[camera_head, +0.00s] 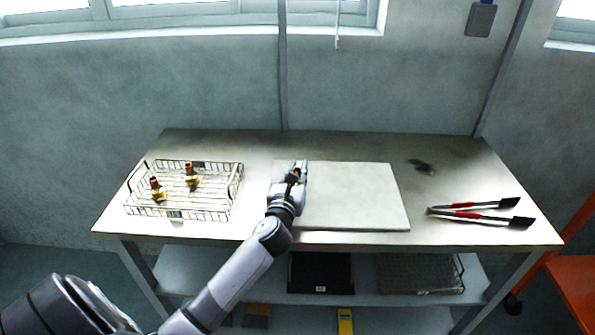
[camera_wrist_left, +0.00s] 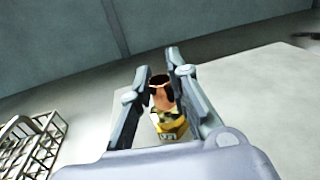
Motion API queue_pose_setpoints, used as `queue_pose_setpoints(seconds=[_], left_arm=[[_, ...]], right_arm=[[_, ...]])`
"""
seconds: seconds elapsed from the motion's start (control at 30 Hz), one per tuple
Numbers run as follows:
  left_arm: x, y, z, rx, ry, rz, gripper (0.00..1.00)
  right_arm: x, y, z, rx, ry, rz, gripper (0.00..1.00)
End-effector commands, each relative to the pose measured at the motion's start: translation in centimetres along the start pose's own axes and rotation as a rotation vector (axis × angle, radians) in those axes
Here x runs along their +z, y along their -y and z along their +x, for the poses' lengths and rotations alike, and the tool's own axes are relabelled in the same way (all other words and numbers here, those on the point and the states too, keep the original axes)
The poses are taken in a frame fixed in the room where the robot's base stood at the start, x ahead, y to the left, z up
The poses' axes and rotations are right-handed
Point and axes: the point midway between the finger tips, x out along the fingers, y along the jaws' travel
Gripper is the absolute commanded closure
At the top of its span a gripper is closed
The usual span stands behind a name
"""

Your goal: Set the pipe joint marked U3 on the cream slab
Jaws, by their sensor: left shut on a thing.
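The cream slab (camera_head: 355,197) lies flat on the middle of the table. My left gripper (camera_head: 297,172) is over its left part, by the back edge. In the left wrist view the gripper (camera_wrist_left: 162,82) is shut on a copper pipe joint (camera_wrist_left: 162,97) with a yellow label at its lower end. The label's mark is too small to read surely. I cannot tell whether the joint touches the slab. Two similar pipe joints, a left one (camera_head: 157,190) and a right one (camera_head: 192,176), stand in the wire basket. My right gripper is not in view.
The wire basket (camera_head: 205,215) stands on the left of the table and also shows in the left wrist view (camera_wrist_left: 36,150). Red-handled tongs (camera_head: 478,213) lie at the right. The slab's right part is clear.

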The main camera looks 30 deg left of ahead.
Motion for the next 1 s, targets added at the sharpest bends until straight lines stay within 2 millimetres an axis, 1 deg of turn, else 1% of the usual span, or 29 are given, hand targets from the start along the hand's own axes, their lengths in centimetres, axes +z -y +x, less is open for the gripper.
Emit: queue_pose_setpoints(seconds=[0.1, 0.13, 0.4, 0.67, 0.77, 0.87, 0.97, 1.0], left_arm=[[-0.3, 0.0, 0.0, 0.0, 0.002, 0.001, 1.0], [-0.3, 0.0, 0.0, 0.0, 0.0, 0.001, 0.82], [-0.3, 0.0, 0.0, 0.0, 0.0, 0.001, 0.64], [-0.3, 0.0, 0.0, 0.0, 0.0, 0.0, 0.64], [0.2, 0.0, 0.0, 0.0, 0.001, 0.0, 0.64], [-0.1, 0.0, -1.0, -0.002, -0.002, 0.002, 0.64], [-0.2, 0.0, -2.9, -0.002, -0.002, 0.003, 0.64], [-0.2, 0.0, -3.8, -0.002, -0.002, 0.003, 0.64]], right_arm=[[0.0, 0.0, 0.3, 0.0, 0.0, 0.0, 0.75], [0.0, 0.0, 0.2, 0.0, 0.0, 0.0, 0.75], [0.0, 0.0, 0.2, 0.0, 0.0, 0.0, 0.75], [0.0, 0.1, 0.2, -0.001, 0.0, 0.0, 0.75], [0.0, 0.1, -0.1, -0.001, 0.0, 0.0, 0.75], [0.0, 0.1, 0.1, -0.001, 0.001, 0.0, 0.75], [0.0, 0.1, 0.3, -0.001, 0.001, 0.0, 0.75], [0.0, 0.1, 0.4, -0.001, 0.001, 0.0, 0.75]])
